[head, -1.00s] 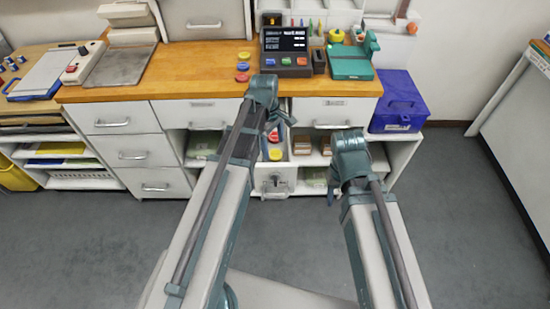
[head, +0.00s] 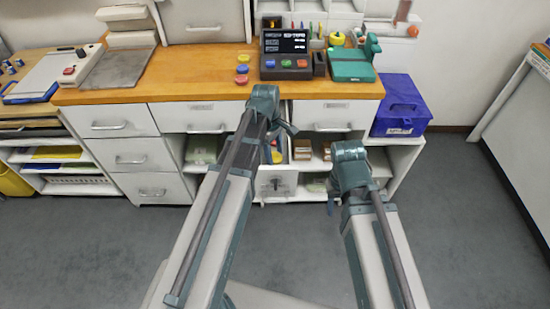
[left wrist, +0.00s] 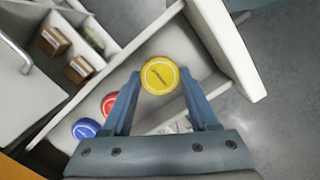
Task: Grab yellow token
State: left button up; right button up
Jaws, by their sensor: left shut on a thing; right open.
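The yellow token (left wrist: 160,75) is a round disc between the two blue fingers of my left gripper (left wrist: 163,98) in the left wrist view. My left gripper is shut on it, over the open drawer (left wrist: 190,52). The token also shows in the head view (head: 277,157), just below my left wrist. A red token (left wrist: 109,103) and a blue token (left wrist: 85,129) lie in the drawer beside the left finger. My right gripper (head: 331,203) is open and empty, in front of the cabinet; its fingers are partly hidden by its wrist.
A blue box (head: 401,106) is right of the cabinet. The floor in front is clear.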

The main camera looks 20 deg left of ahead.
aim_at(274, 156)
pick_arm(q)
jog(key=shift+r, duration=0.1)
notch_tip(274, 156, up, 10)
jog(key=p, duration=1)
jog(key=shift+a, duration=0.1)
